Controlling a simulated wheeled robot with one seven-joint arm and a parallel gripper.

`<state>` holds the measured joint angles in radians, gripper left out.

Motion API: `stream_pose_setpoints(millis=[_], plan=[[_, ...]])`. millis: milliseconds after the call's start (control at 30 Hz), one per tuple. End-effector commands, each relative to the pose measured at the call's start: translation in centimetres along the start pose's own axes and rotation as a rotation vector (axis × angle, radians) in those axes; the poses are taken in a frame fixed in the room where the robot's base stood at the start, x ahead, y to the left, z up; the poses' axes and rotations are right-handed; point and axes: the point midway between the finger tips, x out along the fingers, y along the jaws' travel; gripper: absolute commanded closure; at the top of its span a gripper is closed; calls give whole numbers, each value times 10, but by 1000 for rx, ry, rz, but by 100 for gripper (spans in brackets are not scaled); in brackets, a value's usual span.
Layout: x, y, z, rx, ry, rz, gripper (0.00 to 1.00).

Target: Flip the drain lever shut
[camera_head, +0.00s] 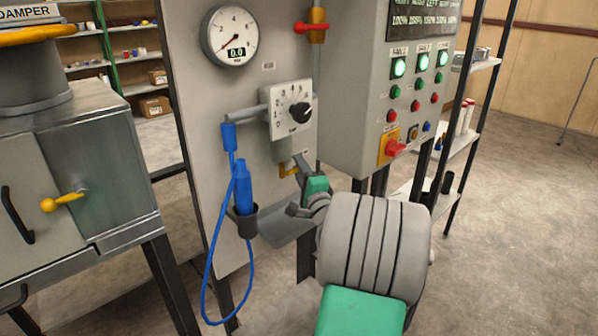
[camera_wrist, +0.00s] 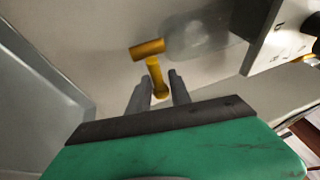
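The yellow drain lever (camera_head: 289,170) is on the grey panel below the dial box, partly hidden by my gripper in the head view. In the wrist view, the lever (camera_wrist: 156,75) hangs down from a short yellow crosspiece (camera_wrist: 147,49), with its rounded lower end between my two grey fingers. My gripper (camera_head: 300,168) is at the lever, and its fingers also show in the wrist view (camera_wrist: 160,87). The fingers stand apart with a gap beside the lever. I cannot tell whether either finger touches it.
The dial box (camera_head: 292,109) is just above. A blue hose nozzle (camera_head: 243,187) stands in a dark holder at left, its hose looping down. A control box with a red switch (camera_head: 395,148) is at right. A red-handled valve (camera_head: 314,27) is higher up.

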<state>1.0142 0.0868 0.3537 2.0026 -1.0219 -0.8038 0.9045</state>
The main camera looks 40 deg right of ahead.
Motion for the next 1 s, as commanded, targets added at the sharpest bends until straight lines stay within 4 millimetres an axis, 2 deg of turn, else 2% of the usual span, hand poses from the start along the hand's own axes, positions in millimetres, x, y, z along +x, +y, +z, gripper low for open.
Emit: stream_pose_setpoints(millis=[33, 233, 500, 567, 800, 900, 1000], plan=[[0, -1, 0, 0, 0, -1, 71], [0, 0, 0, 0, 1, -1, 55], [-3, 0, -1, 0, 2, -1, 55], [-10, 1, -2, 1, 3, 0, 55], [-59, 2, -2, 0, 6, -1, 55], [-73, 1, -2, 1, 4, 0, 55], [-78, 0, -1, 0, 2, -2, 55]])
